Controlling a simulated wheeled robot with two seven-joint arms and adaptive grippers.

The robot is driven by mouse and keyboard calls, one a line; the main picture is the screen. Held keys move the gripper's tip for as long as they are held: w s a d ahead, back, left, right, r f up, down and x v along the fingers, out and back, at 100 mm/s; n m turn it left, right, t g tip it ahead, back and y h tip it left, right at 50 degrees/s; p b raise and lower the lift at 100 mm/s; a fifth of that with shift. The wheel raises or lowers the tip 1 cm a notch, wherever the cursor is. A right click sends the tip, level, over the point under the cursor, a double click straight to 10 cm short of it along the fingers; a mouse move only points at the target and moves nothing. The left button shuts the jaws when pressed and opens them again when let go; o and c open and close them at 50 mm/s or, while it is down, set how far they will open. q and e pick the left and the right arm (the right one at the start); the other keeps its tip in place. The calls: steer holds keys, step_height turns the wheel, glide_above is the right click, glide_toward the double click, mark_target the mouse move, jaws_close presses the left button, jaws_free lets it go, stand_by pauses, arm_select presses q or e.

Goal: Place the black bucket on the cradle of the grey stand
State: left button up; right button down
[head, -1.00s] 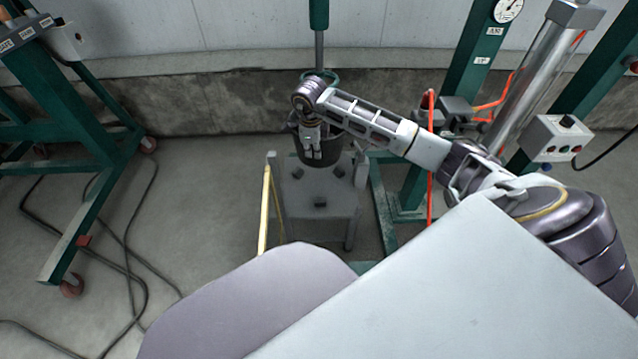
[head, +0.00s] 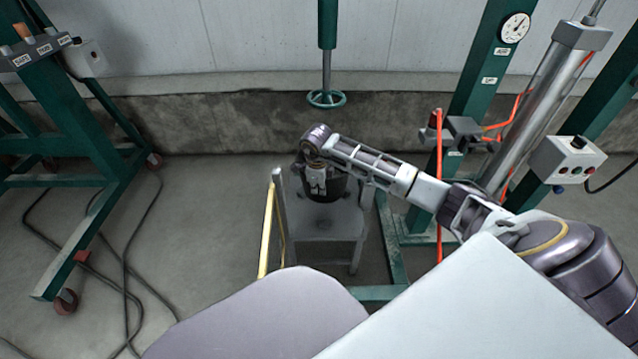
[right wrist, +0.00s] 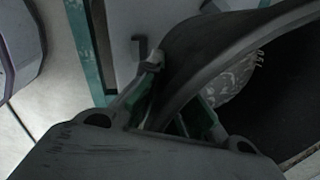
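The black bucket (head: 339,189) is over the top of the grey stand (head: 322,222) in the head view, roughly upright. It hides most of the cradle, and I cannot tell whether it rests fully on it. My right gripper (head: 317,188) reaches down at the bucket's near left side. In the right wrist view the bucket (right wrist: 193,62) fills the upper right, and its wall runs between the fingers of the gripper (right wrist: 172,110). The gripper looks shut on the rim, though part of one finger is hidden. My left gripper is out of view.
A green handwheel (head: 326,98) hangs on a rod behind the stand. A yellow bar (head: 266,232) stands at its left, and an orange-red upright (head: 439,190) at its right. A green frame (head: 80,210) on castors and floor cables lie to the left.

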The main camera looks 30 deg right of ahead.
mark_target(319, 198)
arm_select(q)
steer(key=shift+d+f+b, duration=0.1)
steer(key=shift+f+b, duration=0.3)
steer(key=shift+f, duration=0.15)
arm_select(e)
steer(key=shift+w+f, duration=0.1)
steer(key=shift+f, duration=1.5)
step_height(319, 198, down, 6)
steer(key=shift+b, duration=1.15)
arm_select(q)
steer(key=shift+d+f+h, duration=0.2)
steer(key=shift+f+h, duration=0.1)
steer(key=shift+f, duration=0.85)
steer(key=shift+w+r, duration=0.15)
arm_select(e)
steer(key=c, duration=2)
jaws_free()
steer(key=shift+f, duration=0.2)
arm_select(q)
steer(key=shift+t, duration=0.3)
arm_select(e)
steer(key=o, duration=0.4)
steer(key=shift+c, duration=0.2)
steer(key=shift+r, duration=0.2)
